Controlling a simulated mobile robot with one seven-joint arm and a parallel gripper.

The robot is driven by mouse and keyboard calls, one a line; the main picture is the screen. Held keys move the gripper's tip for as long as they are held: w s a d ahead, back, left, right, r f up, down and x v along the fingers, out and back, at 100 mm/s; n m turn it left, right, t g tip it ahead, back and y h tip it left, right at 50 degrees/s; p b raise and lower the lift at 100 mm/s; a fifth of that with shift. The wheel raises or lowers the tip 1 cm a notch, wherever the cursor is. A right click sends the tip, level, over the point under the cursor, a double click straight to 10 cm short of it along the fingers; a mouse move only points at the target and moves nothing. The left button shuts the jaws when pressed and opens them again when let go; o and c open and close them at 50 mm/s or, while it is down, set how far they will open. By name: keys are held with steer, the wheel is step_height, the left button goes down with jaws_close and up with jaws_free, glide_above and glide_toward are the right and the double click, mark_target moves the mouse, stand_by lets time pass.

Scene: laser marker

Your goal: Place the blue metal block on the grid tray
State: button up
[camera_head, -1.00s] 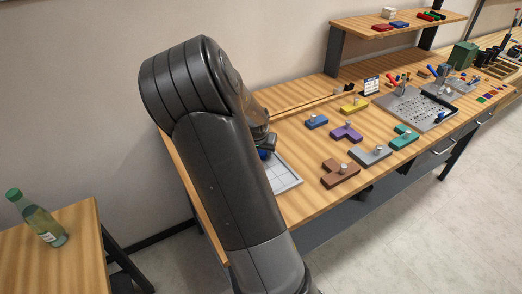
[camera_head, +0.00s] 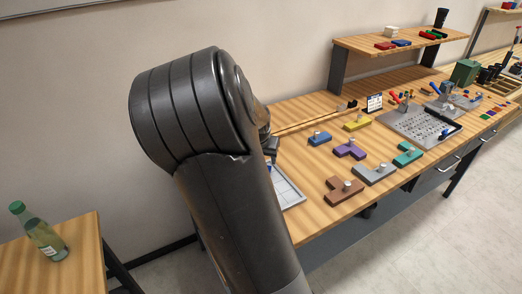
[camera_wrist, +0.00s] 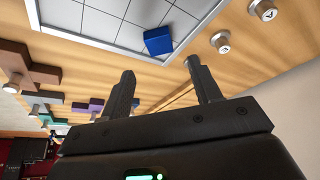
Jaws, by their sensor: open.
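The blue metal block (camera_wrist: 158,40) rests at the edge of the white grid tray (camera_wrist: 95,28) in the wrist view, partly over its border as far as I can see. My gripper (camera_wrist: 160,69) is open and empty, its two fingers apart, and the block is beyond the fingertips, not between them. In the head view the grid tray (camera_head: 290,193) shows to the right of my arm, which hides part of it. My gripper (camera_head: 271,148) is mostly hidden there behind my arm.
Knobbed pieces in blue (camera_head: 320,138), purple (camera_head: 350,149), yellow (camera_head: 357,123), brown (camera_head: 343,190), grey (camera_head: 374,175) and teal (camera_head: 407,155) stand right of the tray. A metal plate (camera_head: 405,125) lies farther right. Two round knobs (camera_wrist: 262,10) show near the tray.

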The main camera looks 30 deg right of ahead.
steer(key=s+a+r+n+y, duration=0.1)
steer(key=s+a+r+n, duration=0.2)
steer(key=s+a+r, duration=0.2)
steer(key=s+a+r+n+t+y, duration=0.1)
steer(key=s+a+r+n, duration=0.2)
steer(key=s+a, duration=0.5)
steer(key=s+a+r+n+t+y, duration=0.1)
steer(key=s+a+r+n, duration=0.2)
steer(key=s+a+r, duration=0.3)
steer(key=s+a, duration=0.1)
steer(key=s, duration=0.4)
steer(key=shift+s+a+r, duration=0.25)
steer(key=shift+s+r, duration=0.05)
steer(key=shift+r, duration=0.05)
